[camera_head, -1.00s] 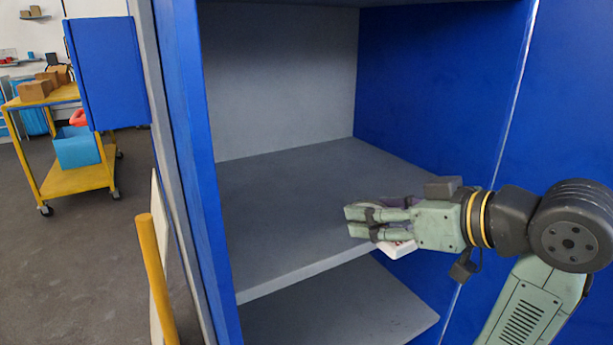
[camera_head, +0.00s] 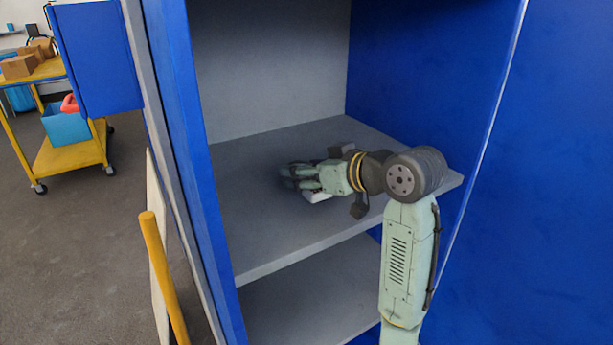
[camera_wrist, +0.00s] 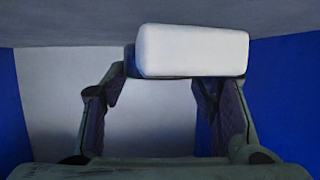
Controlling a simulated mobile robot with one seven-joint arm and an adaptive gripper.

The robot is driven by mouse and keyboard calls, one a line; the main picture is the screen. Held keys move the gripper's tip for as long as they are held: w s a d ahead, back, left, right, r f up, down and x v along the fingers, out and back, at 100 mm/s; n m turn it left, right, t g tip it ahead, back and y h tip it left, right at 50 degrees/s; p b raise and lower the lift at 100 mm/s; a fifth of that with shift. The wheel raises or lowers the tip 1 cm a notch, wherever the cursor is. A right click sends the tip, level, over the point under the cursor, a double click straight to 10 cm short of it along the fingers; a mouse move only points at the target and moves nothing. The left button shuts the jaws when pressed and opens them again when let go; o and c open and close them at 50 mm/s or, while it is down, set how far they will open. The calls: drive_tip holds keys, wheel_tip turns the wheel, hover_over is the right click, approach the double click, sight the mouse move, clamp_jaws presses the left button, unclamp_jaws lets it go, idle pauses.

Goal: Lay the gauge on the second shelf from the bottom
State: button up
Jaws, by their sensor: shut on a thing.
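My gripper (camera_head: 292,176) is inside the blue cabinet, over the upper of the two grey shelf boards in view (camera_head: 255,235). It is shut on the gauge, of which only a white, rounded block-like part shows, below the fingers in the head view (camera_head: 317,196). In the wrist view the gauge (camera_wrist: 192,51) spans the space between the two fingers. The gripper points left, with the gauge low and close to the board. I cannot tell whether the gauge touches it. My fingers hide the rest of the gauge.
A lower grey board (camera_head: 320,295) lies beneath. The blue left side (camera_head: 185,170) and right wall (camera_head: 430,80) bound the opening. The board around my gripper is bare. An open blue door (camera_head: 95,60), a yellow post (camera_head: 160,270) and a yellow cart (camera_head: 70,160) stand left.

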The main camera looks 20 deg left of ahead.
drive_tip(key=shift+f+p, duration=0.3)
drive_tip(key=shift+f, duration=0.95)
drive_tip(key=shift+f, duration=0.15)
drive_tip(key=o, duration=1.5)
drive_tip(key=shift+d+r, duration=0.2)
drive_tip(key=b+v, duration=0.2)
drive_tip(key=v, duration=0.9)
drive_tip(key=shift+s+d+r, duration=0.1)
drive_tip(key=shift+s+d, duration=0.15)
drive_tip(key=shift+s, duration=0.05)
